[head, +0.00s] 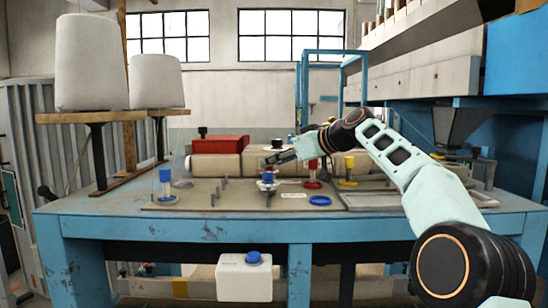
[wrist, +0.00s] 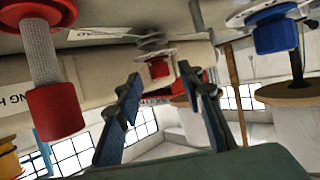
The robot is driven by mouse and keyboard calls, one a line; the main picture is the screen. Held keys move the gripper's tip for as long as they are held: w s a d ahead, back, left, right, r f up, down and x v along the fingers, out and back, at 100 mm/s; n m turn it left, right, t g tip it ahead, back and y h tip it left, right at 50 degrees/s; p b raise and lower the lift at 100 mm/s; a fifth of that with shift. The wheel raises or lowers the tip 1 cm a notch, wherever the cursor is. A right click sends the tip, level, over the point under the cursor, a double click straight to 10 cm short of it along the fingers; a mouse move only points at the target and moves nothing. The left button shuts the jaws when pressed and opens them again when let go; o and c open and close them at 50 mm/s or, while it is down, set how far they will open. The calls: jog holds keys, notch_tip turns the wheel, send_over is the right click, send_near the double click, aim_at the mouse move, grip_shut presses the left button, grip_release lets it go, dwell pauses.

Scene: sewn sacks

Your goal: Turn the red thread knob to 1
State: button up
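My gripper (head: 274,159) is above the grey plate. In the wrist view my gripper (wrist: 158,78) has its two fingers spread and nothing between them. No dial number is readable, so the knob's setting cannot be told.
A flat blue disc (head: 320,201) lies in front. A red box (head: 220,144) is behind on a pale beam.

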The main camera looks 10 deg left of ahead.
jog(key=shift+w+a+f, duration=0.25)
jog(key=shift+a, duration=0.2)
grip_shut()
jog(key=b, duration=0.1)
jog(key=m+t+h+b, duration=0.1)
jog(key=b, duration=0.1)
jog(key=shift+s+a+f+m+t, duration=0.2)
jog(key=shift+s+m+t, duration=0.05)
jog(key=shift+m+t, duration=0.05)
jog(key=shift+s+a+r+m+t+h, duration=0.1)
jog(key=shift+m+t+h, duration=0.35)
jog(key=shift+m, duration=0.1)
jog(key=shift+s+a+r+m+t+h, duration=0.1)
jog(key=shift+m+t+h, duration=0.35)
jog(key=shift+m, duration=0.1)
jog(key=shift+w+d+m+t+h, duration=0.1)
jog(key=shift+m+t+h, duration=0.2)
jog(key=shift+m+h, duration=0.2)
